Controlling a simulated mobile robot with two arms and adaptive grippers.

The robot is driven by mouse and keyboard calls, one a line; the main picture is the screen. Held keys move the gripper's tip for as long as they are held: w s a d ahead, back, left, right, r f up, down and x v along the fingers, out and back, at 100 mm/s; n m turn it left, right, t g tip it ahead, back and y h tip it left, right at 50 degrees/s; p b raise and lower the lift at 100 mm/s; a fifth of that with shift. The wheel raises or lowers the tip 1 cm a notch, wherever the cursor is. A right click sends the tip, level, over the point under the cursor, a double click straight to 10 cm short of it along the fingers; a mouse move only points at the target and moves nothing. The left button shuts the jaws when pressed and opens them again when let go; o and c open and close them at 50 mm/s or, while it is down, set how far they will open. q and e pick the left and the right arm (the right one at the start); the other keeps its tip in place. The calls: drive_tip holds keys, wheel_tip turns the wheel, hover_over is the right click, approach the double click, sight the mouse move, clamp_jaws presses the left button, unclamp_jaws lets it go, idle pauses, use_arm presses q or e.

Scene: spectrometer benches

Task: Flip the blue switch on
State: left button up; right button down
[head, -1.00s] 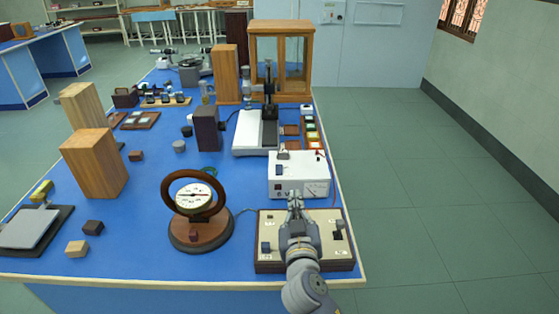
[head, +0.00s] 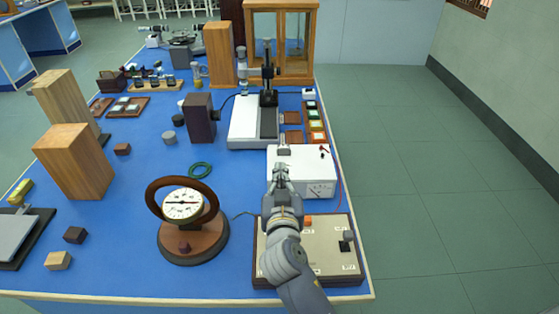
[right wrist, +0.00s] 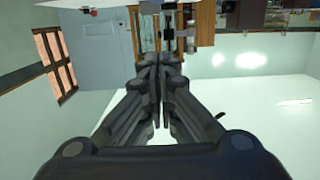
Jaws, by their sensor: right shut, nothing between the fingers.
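A white power box (head: 310,160) with a small meter on its front stands on the blue bench, right of centre. A small blue switch showed on the left of its front earlier; my right gripper (head: 281,170) now covers that spot, so its setting cannot be seen. The gripper is shut and empty, at the left part of the box front. I cannot tell whether it touches. In the right wrist view its fingers (right wrist: 161,70) are together, and no switch can be made out. My left gripper is not in view.
A wooden-edged board (head: 330,262) with dark knobs lies under my right forearm. A round dial meter (head: 183,204) in a wooden ring stands to the left. A microscope-like stand (head: 245,122) is behind the box. Clear floor lies to the right.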

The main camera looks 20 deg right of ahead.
drive_tip(key=p+x, duration=0.2)
drive_tip(key=x, duration=0.8)
drive_tip(key=shift+w+d+p, duration=0.1)
drive_tip(key=shift+w+p, duration=0.05)
drive_tip(key=shift+p, duration=0.15)
wheel_tip(320, 180, down, 3)
drive_tip(key=shift+w+r, duration=0.15)
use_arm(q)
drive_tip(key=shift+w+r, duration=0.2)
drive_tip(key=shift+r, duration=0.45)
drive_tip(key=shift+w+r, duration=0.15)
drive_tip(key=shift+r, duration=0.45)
use_arm(e)
drive_tip(key=shift+w+f, duration=0.1)
drive_tip(key=shift+f, duration=0.6)
